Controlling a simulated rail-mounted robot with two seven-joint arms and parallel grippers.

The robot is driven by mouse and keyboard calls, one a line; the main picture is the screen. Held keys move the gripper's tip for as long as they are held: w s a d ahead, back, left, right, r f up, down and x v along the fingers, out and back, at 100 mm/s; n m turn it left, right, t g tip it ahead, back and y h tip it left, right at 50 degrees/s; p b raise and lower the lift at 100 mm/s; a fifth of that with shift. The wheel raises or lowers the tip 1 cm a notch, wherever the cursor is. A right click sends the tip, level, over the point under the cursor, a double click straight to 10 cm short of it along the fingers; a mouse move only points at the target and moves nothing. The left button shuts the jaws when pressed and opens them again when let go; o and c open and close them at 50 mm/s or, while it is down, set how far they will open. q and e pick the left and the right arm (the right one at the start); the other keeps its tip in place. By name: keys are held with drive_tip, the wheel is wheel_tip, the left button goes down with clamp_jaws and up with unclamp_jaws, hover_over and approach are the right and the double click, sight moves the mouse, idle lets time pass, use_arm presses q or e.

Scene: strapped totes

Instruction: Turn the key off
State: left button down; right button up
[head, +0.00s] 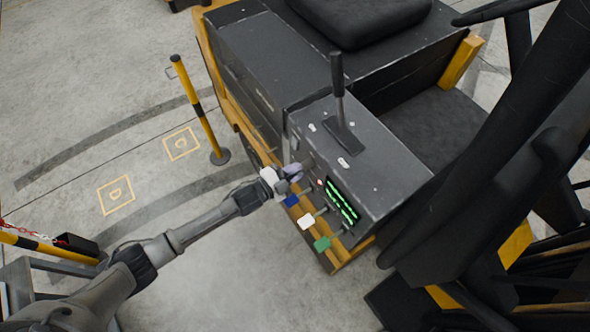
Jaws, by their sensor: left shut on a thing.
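My left gripper (289,178) is at the front face of the dark control console (375,170), at its left end. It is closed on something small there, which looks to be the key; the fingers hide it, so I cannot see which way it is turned. Below and to the right, a blue tag (291,200), a white tag (306,222) and a green tag (322,243) stick out along the same face. A screen with green bars (342,202) is beside them. My right gripper is not in view.
A black lever (338,90) stands on top of the console. A black seat (362,15) is behind it. A yellow-black post (197,105) stands on the floor to the left. Dark vehicle parts crowd the right side. The floor at the left is mostly open.

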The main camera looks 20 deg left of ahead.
use_arm(q)
drive_tip(key=n, duration=0.7)
drive_tip(key=shift+p, duration=0.4)
drive_tip(key=shift+n, duration=1.8)
drive_tip(key=c, duration=1.2)
unclamp_jaws()
drive_tip(key=shift+c, duration=0.2)
drive_tip(key=shift+s, duration=0.1)
